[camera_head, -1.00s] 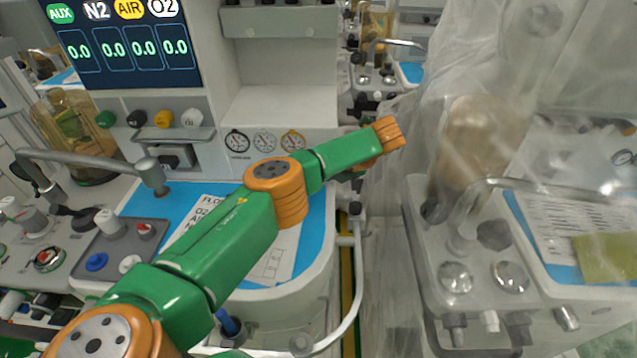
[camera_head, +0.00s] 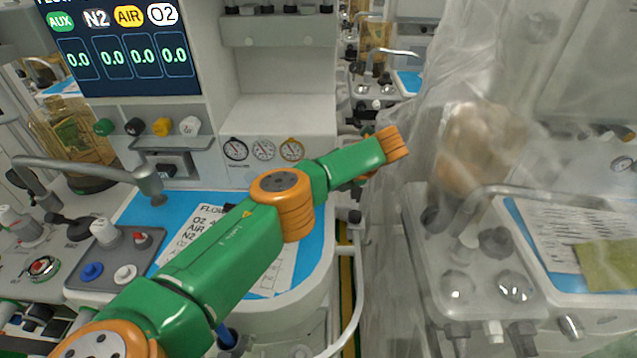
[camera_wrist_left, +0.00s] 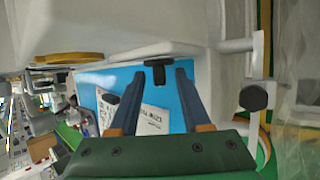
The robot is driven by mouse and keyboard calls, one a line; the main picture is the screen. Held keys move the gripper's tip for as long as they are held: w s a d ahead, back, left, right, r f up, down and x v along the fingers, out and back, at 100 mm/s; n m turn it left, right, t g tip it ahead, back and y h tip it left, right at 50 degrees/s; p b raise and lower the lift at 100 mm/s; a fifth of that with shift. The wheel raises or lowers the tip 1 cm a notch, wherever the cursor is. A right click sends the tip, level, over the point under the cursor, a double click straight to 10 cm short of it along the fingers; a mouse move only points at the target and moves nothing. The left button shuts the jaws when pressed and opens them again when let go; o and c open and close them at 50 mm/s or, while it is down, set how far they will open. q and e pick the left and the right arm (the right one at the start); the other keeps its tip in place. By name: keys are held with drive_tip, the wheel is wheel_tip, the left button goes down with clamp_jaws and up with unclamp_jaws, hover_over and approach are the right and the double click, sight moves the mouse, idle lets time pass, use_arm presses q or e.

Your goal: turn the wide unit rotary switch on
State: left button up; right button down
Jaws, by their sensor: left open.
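My left arm comes in from the lower left across the blue-topped unit in the head view; its gripper is mostly hidden behind the wrist there. In the left wrist view my left gripper (camera_wrist_left: 158,78) is open, its two dark fingers reaching over the blue work surface (camera_wrist_left: 194,110). A small black T-shaped knob (camera_wrist_left: 158,66), which looks like a rotary switch, stands at the far edge of that surface, between the fingertips in the picture. I cannot tell its on or off position, or whether a finger touches it. My right gripper is not in view.
The unit has a display (camera_head: 120,50), gauges (camera_head: 264,150) and a printed sheet (camera_head: 190,240) on its top. A curved metal rail (camera_head: 358,290) runs along its right side. A plastic-draped unit (camera_head: 470,260) stands close on the right. A metal spout (camera_head: 90,165) is at left.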

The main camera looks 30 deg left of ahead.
use_arm(q)
drive_tip(key=s+d+r+p, duration=0.2)
drive_tip(key=s+d+r, duration=0.5)
drive_tip(key=s+r, duration=0.5)
drive_tip(key=shift+r, duration=0.5)
